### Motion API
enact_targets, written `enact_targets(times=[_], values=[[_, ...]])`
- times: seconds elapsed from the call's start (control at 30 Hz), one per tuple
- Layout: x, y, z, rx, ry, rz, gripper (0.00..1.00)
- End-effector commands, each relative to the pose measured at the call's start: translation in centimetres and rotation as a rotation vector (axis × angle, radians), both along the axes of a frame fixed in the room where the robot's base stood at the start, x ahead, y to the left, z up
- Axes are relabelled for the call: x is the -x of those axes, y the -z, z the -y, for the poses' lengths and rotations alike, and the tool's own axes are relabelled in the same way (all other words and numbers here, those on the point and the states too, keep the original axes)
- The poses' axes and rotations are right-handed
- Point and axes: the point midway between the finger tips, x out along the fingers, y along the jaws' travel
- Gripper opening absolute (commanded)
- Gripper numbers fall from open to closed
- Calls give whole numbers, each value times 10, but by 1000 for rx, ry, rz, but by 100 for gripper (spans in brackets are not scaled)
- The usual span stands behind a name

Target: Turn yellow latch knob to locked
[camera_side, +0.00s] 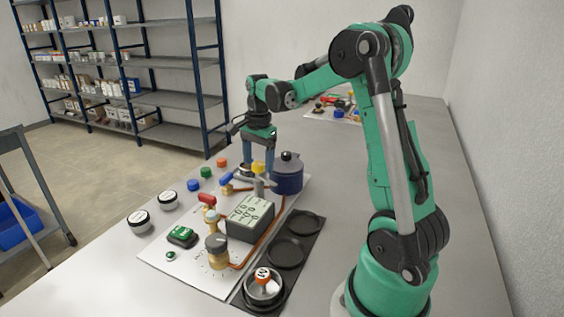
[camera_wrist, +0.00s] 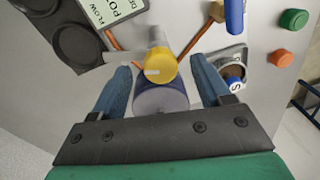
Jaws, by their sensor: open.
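The yellow latch knob (camera_side: 258,168) stands at the far end of the white panel (camera_side: 190,265) in the side view. In the wrist view the yellow knob (camera_wrist: 160,68) shows near the middle, on a pale stem, with a light mark on its face. My gripper (camera_side: 257,168) is above the far end of the panel, pointing down. In the wrist view my gripper (camera_wrist: 163,82) has its two blue fingers wide apart, one on each side of the knob, with visible gaps. It holds nothing. The exact height between fingertips and knob is hard to tell.
A dark blue canister (camera_side: 288,178) stands close to the knob; it also shows behind it in the wrist view (camera_wrist: 160,99). A blue-handled valve (camera_side: 227,180), a grey display box (camera_side: 250,217) and a black tray (camera_side: 300,250) are nearby. Coloured buttons (camera_side: 206,172) lie left.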

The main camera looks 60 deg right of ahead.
Motion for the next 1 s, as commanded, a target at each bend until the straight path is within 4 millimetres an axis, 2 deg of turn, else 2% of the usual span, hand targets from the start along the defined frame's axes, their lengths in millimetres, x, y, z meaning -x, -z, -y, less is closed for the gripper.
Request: enact_targets(times=[0.33,0.5,0.57,0.6,1.0], values=[[0,6,0,0,-2,1,70],[0,6,0,0,-2,1,22],[0,6,0,0,-2,1,5],[0,6,0,0,-2,1,0],[0,6,0,1,-69,-2,0]])
